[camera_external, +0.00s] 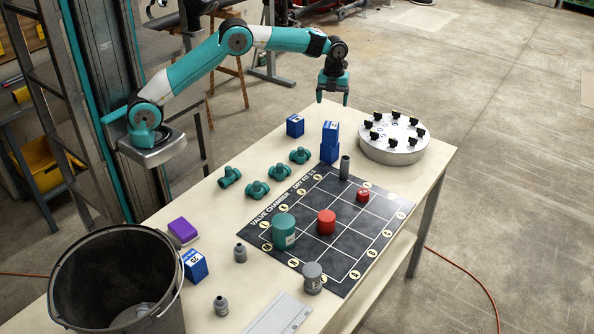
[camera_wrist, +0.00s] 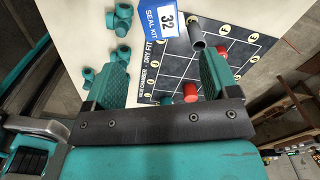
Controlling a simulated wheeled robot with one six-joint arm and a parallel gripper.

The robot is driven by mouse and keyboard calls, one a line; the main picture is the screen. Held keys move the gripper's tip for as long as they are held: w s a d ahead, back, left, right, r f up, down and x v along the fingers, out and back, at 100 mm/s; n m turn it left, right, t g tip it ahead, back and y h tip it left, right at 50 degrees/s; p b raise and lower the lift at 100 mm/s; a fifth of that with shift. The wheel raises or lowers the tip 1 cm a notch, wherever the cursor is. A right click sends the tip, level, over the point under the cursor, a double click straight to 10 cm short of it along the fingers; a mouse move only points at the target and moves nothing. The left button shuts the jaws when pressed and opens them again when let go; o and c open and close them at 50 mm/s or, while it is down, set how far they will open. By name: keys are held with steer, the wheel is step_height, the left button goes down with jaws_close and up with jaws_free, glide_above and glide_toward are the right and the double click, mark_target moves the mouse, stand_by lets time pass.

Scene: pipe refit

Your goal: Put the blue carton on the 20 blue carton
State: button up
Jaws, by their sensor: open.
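My gripper (camera_external: 333,100) is open and empty, pointing down above a stack of two blue cartons. The upper carton (camera_external: 331,133) rests on the lower carton (camera_external: 329,154). In the wrist view my fingers (camera_wrist: 160,75) are spread apart. A blue carton marked 32 and SEAL KIT (camera_wrist: 158,20) lies beyond them at the top edge, partly cut off. Another blue carton (camera_external: 295,125) stands just left of the stack. A further blue carton (camera_external: 196,266) stands by the bucket; its small label seems to read 20.
A black grid mat (camera_external: 345,235) holds a teal cylinder (camera_external: 284,232), red cylinders (camera_external: 326,222), and grey parts. Teal fittings (camera_external: 257,190) lie left of it. A round silver fixture with black knobs (camera_external: 394,152) stands right. A bucket (camera_external: 85,270) and purple block (camera_external: 182,231) are at the front left.

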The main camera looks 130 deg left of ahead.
steer(key=shift+r, duration=0.2)
steer(key=s+d+r+n+y, duration=0.1)
steer(key=d+r+n, duration=0.35)
steer(key=d, duration=0.45)
steer(key=s+d+r+n, duration=0.1)
steer(key=d+r+n, duration=0.35)
steer(key=d, duration=0.45)
steer(key=s+d+f+n+y, duration=0.2)
steer(key=s+d+n, duration=0.9)
steer(key=s, duration=0.7)
steer(key=d+y, duration=0.1)
steer(key=d, duration=0.2)
steer(key=shift+d+f+n, duration=0.2)
steer(key=shift+n, duration=0.2)
